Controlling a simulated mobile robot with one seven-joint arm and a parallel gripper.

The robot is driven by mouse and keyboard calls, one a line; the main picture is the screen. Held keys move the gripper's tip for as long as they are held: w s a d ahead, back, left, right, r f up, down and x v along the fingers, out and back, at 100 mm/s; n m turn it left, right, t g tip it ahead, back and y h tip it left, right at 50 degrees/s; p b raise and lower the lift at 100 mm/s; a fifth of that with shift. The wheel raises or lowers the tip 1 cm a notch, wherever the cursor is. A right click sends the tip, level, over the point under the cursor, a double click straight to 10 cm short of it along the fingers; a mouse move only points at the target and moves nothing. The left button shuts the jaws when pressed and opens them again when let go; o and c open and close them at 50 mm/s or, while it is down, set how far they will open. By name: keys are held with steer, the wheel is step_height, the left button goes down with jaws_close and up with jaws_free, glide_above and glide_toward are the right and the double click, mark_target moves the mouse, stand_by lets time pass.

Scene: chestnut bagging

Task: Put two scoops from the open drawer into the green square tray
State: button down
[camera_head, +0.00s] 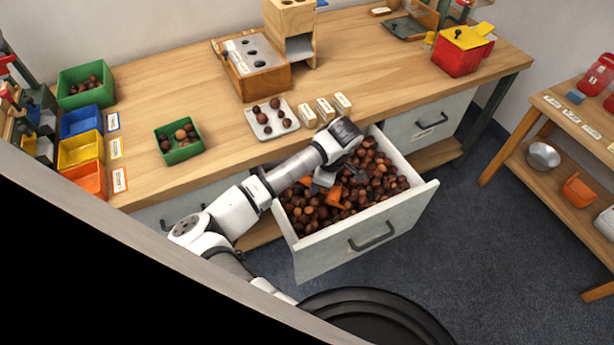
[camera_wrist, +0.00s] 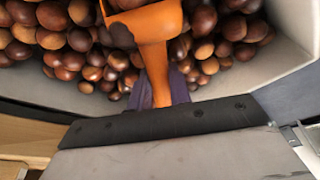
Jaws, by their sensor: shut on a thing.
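My gripper (camera_head: 326,180) is inside the open drawer (camera_head: 384,232), low over the heap of chestnuts (camera_head: 372,178). It is shut on the handle of an orange scoop (camera_head: 334,196). In the wrist view, the scoop (camera_wrist: 152,24) extends away from the fingers among the chestnuts (camera_wrist: 75,45). Its bowl is cut by the top edge, so I cannot tell how full it is. The small green square tray (camera_head: 186,155) stands on the bench to the left of the drawer, with several chestnuts in it.
A larger green bin (camera_head: 72,99) with chestnuts stands at the bench's left, near blue, yellow and orange bins (camera_head: 80,150). A pale plate (camera_head: 261,132) with several chestnuts lies right of the tray. A wooden block with holes (camera_head: 258,84) stands behind. Bare bench surrounds the tray.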

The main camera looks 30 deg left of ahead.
steer(key=shift+w+d+f+t+h+b, duration=0.15)
steer(key=shift+d+f+h+b, duration=0.25)
steer(key=shift+d+h, duration=0.2)
steer(key=shift+w+d+f+t+h+b, duration=0.15)
steer(key=shift+d+f+h+b, duration=0.25)
steer(key=shift+d+h, duration=0.15)
steer(key=r+h, duration=0.1)
steer(key=r, duration=0.1)
steer(key=r+h, duration=0.1)
steer(key=a+r+h+p, duration=0.1)
steer(key=r, duration=0.1)
steer(key=shift+s+r+t, duration=0.15)
steer(key=shift+r+t, duration=0.15)
steer(key=shift+a+r+h+p, duration=0.15)
steer(key=shift+a+r, duration=0.05)
steer(key=shift+r, duration=0.35)
steer(key=shift+a+r+h+p, duration=0.1)
steer(key=shift+a+r+p, duration=0.05)
steer(key=shift+r, duration=0.4)
